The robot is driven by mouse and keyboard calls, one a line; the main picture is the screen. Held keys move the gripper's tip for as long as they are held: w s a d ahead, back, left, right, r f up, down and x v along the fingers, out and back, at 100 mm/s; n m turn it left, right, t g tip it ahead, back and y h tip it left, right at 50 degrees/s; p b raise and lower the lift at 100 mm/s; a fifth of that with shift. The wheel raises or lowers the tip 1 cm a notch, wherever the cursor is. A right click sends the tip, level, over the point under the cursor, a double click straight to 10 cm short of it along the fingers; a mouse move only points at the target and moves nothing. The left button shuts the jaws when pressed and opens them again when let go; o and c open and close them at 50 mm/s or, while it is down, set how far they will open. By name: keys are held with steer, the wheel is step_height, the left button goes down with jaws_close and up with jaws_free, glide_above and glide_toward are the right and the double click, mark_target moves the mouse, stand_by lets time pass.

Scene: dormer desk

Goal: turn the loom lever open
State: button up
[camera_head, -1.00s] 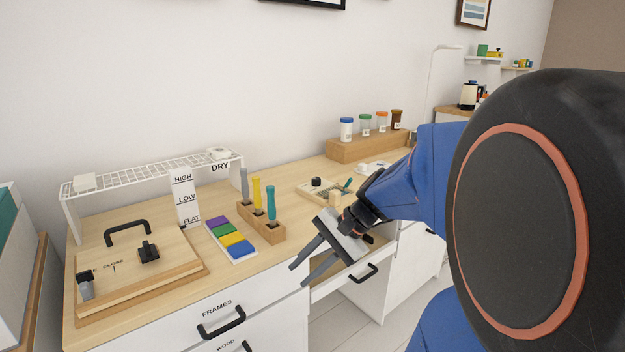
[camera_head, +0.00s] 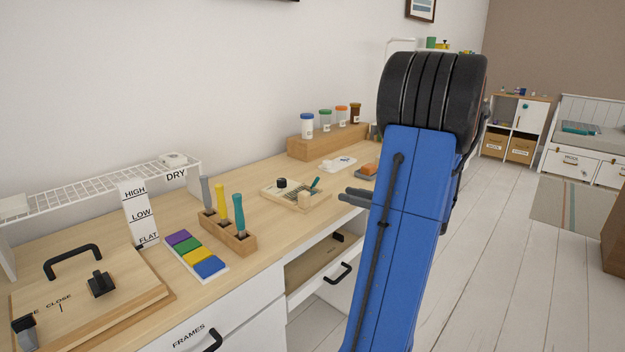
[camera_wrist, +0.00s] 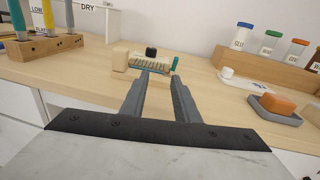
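A small wooden loom (camera_head: 285,195) with pale threads and a teal piece lies on the desk, past the tool block. A black knob (camera_head: 281,183) stands at its back and a pale wooden block (camera_head: 304,200) at its front; I cannot tell which is the lever. The wrist view shows the loom (camera_wrist: 152,63) just beyond my fingertips, with the black knob (camera_wrist: 151,51) behind. My gripper (camera_wrist: 162,76) is open and empty, its fingers apart and pointing at the loom. In the head view, my gripper (camera_head: 350,196) is right of the loom, partly hidden by my arm.
An open drawer (camera_head: 322,268) juts out below the desk edge. A tool block (camera_head: 229,236) with upright handles and a colour strip (camera_head: 194,256) stand left of the loom. A wooden jar rack (camera_head: 325,142) is behind. An orange block on a grey tray (camera_wrist: 274,108) lies right.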

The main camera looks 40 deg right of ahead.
mark_target(317, 179)
steer(key=shift+m+t+h, duration=0.4)
steer(key=shift+m+h, duration=0.1)
steer(key=shift+m, duration=0.2)
steer(key=w, duration=1.6)
steer(key=shift+w+d, duration=0.1)
steer(key=shift+d, duration=0.25)
jaws_close()
